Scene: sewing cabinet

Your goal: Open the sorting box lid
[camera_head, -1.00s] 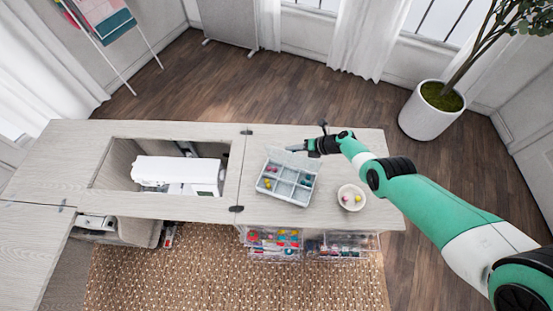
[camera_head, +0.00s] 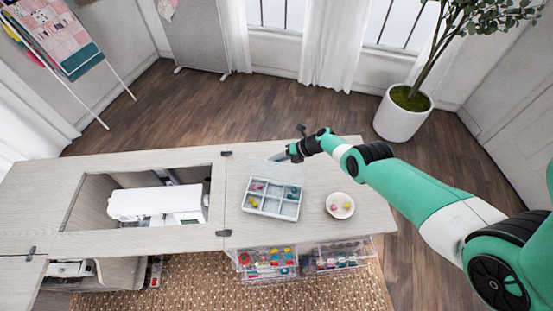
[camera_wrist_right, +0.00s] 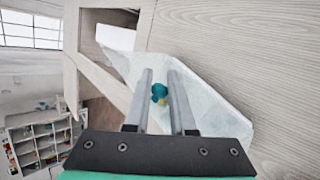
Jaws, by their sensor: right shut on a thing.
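The sorting box (camera_head: 270,213) is a pale grey tray with several compartments on the cabinet top, with small pink, yellow and teal items inside. Its translucent lid (camera_head: 268,170) stands raised at the box's back side. My right gripper (camera_head: 281,157) is at the lid's far edge, shut on the lid. In the right wrist view, the two fingers (camera_wrist_right: 159,76) are close together in front of the pale translucent lid (camera_wrist_right: 212,100). The exact contact is too small to make out. My left gripper is not in view.
A small white bowl (camera_head: 340,205) with coloured items stands right of the box. A white sewing machine (camera_head: 155,203) sits in the cabinet opening at left. Clear drawers (camera_head: 268,262) show below the front edge. The cabinet top around the bowl is clear.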

